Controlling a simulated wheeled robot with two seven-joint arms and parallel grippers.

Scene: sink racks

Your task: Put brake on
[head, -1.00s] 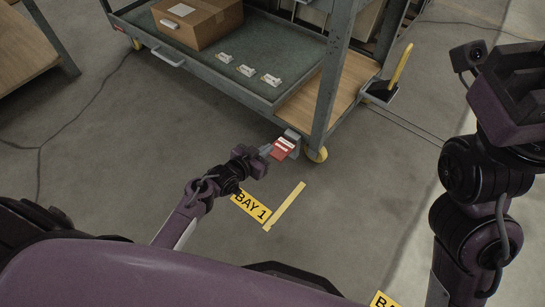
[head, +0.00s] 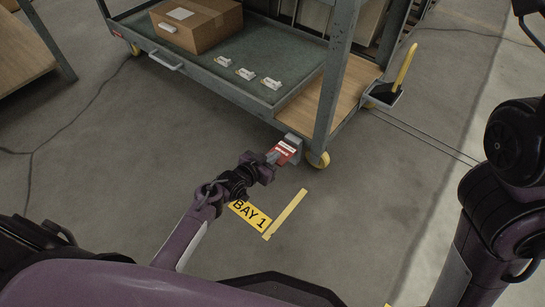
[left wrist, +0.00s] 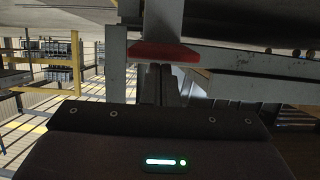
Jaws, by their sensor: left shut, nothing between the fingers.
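The brake looks to be the red part with white lettering (head: 285,149) low on the cart's near corner, beside a yellow-wheeled caster (head: 317,159). It also shows as a red bar in the left wrist view (left wrist: 165,53). My left gripper (head: 273,157) is shut and empty, with its fingertips at the red part. In the left wrist view the closed fingers (left wrist: 160,80) point at the bar's lower edge; I cannot tell whether they touch it. My right arm stands at the right edge of the head view; its gripper is out of view.
The grey cart (head: 222,90) carries a cardboard box (head: 197,24) and several small white-labelled items on its green deck. A yellow handle (head: 405,66) rises from a black holder at its right side. Clear floor with a BAY 1 label (head: 250,215) lies in front.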

